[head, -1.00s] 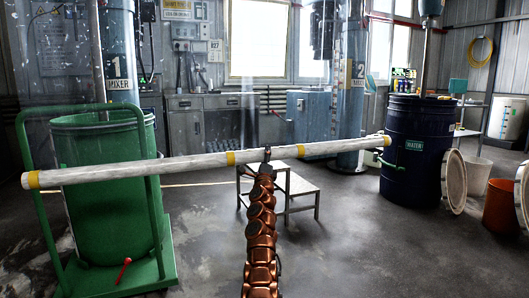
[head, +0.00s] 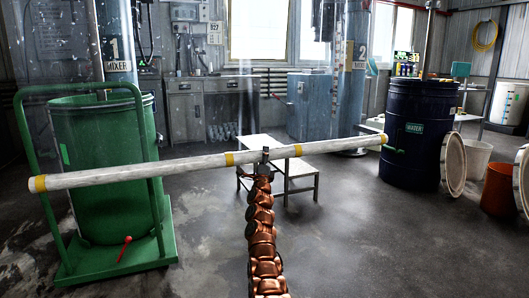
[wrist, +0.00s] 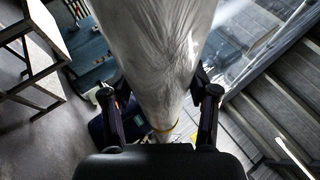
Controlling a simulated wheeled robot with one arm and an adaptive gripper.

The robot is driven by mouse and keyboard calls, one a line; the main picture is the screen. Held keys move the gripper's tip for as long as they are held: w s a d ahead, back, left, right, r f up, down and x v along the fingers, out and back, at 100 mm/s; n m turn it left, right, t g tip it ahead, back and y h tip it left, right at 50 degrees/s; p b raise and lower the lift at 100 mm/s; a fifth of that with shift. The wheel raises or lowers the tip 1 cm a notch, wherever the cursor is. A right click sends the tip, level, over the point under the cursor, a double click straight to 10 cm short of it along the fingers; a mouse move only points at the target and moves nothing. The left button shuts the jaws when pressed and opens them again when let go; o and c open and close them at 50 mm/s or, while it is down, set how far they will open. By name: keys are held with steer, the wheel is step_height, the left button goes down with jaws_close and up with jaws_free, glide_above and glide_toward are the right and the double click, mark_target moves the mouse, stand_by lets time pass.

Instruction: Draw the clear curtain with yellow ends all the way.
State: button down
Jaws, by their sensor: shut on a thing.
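A long, pale, straight roll with yellow bands at both ends (head: 110,174) stretches across the head view, its left end lower in the picture than its right. Another yellow band sits left of my gripper (head: 264,156). In the wrist view, the roll has a creased, milky plastic surface (wrist: 158,60) and runs between the two fingers of my gripper (wrist: 160,92). My gripper is shut on it near mid-length. A clear sheet with faint edges (head: 52,55) hangs at the upper left. I cannot tell whether the sheet joins the roll.
A green bin (head: 105,160) on a green trolley (head: 118,268) stands behind the roll's left part. A dark blue drum (head: 413,155) stands by its right end. A pale step stool (head: 290,168) is behind the middle. Grey floor at centre right is open.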

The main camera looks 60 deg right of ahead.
step_height(320, 180, down, 13)
steer(key=shift+b, duration=0.3)
stand_by(0.5)
steer(key=shift+d, duration=0.1)
steer(key=shift+c, duration=2.3)
jaws_free()
steer(key=shift+o, duration=0.8)
steer(key=shift+r, duration=0.1)
